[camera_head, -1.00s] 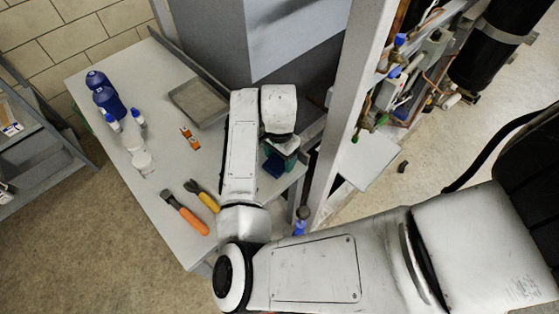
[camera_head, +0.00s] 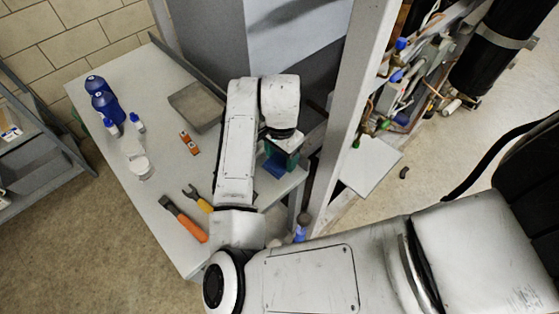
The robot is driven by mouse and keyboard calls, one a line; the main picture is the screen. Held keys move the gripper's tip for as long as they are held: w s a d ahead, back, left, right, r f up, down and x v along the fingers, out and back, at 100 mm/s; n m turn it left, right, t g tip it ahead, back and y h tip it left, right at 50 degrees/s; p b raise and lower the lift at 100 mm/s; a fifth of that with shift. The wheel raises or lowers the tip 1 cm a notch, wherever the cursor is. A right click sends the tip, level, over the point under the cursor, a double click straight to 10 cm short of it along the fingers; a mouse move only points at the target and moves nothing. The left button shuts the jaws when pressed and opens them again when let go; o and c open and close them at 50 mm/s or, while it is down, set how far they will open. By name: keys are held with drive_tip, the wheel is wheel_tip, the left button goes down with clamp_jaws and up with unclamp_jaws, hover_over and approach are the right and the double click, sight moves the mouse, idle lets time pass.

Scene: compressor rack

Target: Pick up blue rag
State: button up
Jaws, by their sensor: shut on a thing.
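The blue rag (camera_head: 275,167) shows as a small dark blue patch at the right part of the grey table (camera_head: 158,240), just below my gripper. My gripper (camera_head: 280,160) hangs from the wrist and points down at the rag. Its dark green body shows, but the fingertips are mostly hidden by the hand and the arm. It is shut on the blue rag. I cannot tell whether the rag is clear of the table top.
Orange (camera_head: 184,219) and yellow-handled tools lie left of my arm. Blue bottles (camera_head: 106,101), white containers (camera_head: 139,166), small orange boxes (camera_head: 189,142) and a grey tray (camera_head: 196,106) stand further back. A grey upright post (camera_head: 345,115) and the piped rack are close on the right.

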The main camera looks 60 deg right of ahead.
drive_tip(key=s+a+r+b, duration=0.1)
drive_tip(key=s+a+r, duration=0.5)
drive_tip(key=s+r, duration=0.3)
drive_tip(key=s, duration=0.2)
drive_tip(key=shift+s+a+b, duration=0.3)
drive_tip(key=shift+a+b, duration=0.05)
drive_tip(key=shift+r, duration=0.1)
